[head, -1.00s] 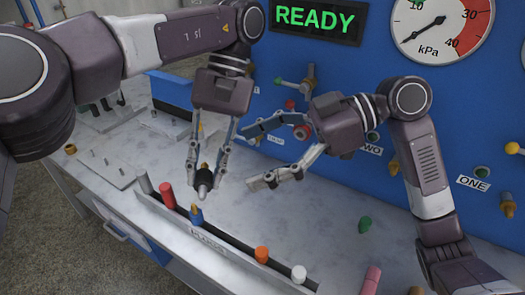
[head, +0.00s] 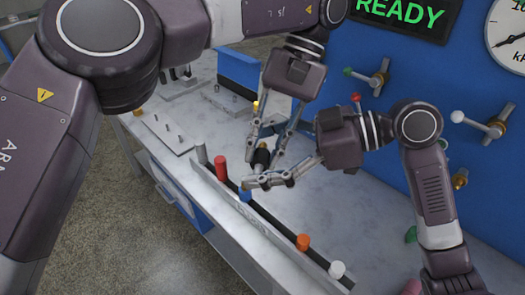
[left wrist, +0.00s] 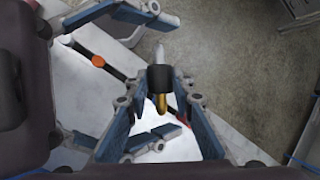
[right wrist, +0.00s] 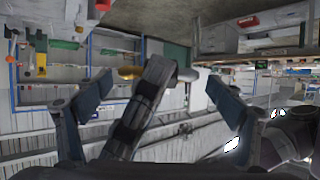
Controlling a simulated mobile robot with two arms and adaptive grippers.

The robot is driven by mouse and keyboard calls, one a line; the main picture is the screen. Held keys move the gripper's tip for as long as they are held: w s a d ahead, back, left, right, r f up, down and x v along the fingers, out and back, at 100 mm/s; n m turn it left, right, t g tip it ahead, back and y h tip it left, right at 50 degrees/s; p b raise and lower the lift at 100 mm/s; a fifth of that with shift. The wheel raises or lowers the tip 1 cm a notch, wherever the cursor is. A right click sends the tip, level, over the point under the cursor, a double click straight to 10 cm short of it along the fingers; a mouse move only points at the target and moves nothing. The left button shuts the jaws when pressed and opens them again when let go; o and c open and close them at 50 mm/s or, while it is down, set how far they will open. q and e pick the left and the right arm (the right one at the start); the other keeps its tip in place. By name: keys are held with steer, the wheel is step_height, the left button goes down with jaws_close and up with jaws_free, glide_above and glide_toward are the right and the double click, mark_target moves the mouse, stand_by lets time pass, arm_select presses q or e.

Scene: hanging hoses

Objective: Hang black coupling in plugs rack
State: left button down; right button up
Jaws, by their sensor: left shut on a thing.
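The black coupling (head: 262,157) has a black body with a brass end and a pale metal end. It sits between the fingers of my left gripper (left wrist: 158,100), which is shut on it above the bench. In the right wrist view, a left finger partly hides the coupling, leaving its brass end (right wrist: 130,72) visible. My right gripper (right wrist: 158,92) is open, its fingers on either side of the coupling and apart from it. The plugs rack (head: 282,246) runs along the bench front, below the grippers. It holds grey, red, blue, orange and white plugs, with a gap between blue and orange.
A flat plate with pegs (head: 166,131) and a blue box (head: 238,70) stand farther back on the bench. The blue panel (head: 372,38) with valves rises behind the right arm. Bare bench (head: 345,215) lies right of the rack.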

steer(key=c, duration=1.2)
arm_select(q)
steer(key=c, duration=1.6)
jaws_free()
arm_select(e)
steer(key=shift+c, duration=0.3)
